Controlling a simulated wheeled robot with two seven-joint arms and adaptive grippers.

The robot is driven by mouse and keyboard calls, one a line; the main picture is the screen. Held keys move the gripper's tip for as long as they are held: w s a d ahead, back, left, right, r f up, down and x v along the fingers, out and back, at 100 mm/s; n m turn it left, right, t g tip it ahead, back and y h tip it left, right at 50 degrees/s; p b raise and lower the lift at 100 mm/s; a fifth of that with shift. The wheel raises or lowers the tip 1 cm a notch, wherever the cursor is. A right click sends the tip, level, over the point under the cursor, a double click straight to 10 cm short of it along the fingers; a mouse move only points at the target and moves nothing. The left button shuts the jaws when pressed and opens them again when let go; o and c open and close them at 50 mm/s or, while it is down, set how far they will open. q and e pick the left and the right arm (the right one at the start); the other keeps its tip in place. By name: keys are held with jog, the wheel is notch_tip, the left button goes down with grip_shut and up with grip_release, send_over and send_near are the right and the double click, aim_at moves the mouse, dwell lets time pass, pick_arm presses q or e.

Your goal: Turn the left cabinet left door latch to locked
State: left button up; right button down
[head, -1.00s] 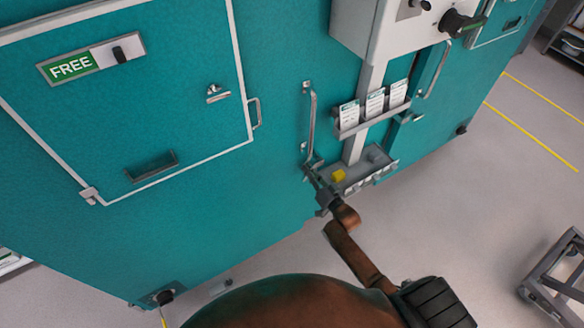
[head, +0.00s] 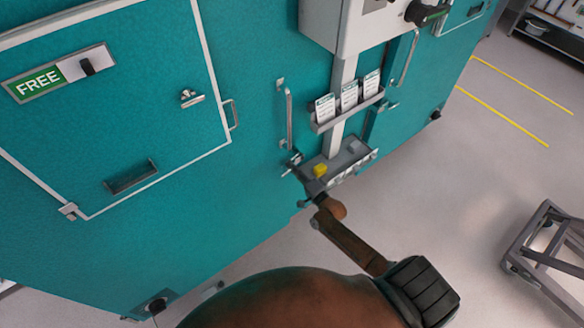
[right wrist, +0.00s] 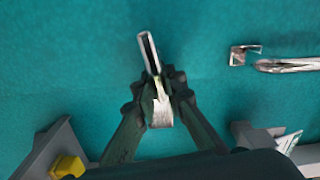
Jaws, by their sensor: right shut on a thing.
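The teal cabinet door has a vertical metal handle (head: 289,120), which also shows at the right of the right wrist view (right wrist: 285,65). Below it is a small metal latch lever (right wrist: 149,52). My right gripper (head: 293,167) is at this latch, just below the handle and beside the grey tray. In the right wrist view my right gripper (right wrist: 160,88) is shut on the lever, which sticks out between and beyond the fingertips, slightly tilted. The latch is small and partly covered by the fingers in the head view. My left gripper is not in view.
A grey tray (head: 352,158) with a yellow item (head: 320,171) sits close to the right of my gripper. A card holder (head: 347,112) is above it. A panel marked FREE (head: 38,83) is at left. A grey cart (head: 545,245) stands at right on open floor.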

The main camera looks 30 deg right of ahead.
jog(key=shift+f+m, duration=0.25)
jog(key=shift+m, duration=0.75)
jog(key=c, duration=2)
grip_release()
jog(key=shift+o, duration=0.2)
jog(key=shift+s, duration=0.1)
jog(key=s+d, duration=0.1)
jog(key=s, duration=1)
jog(key=shift+s+d, duration=0.15)
jog(key=shift+s, duration=0.25)
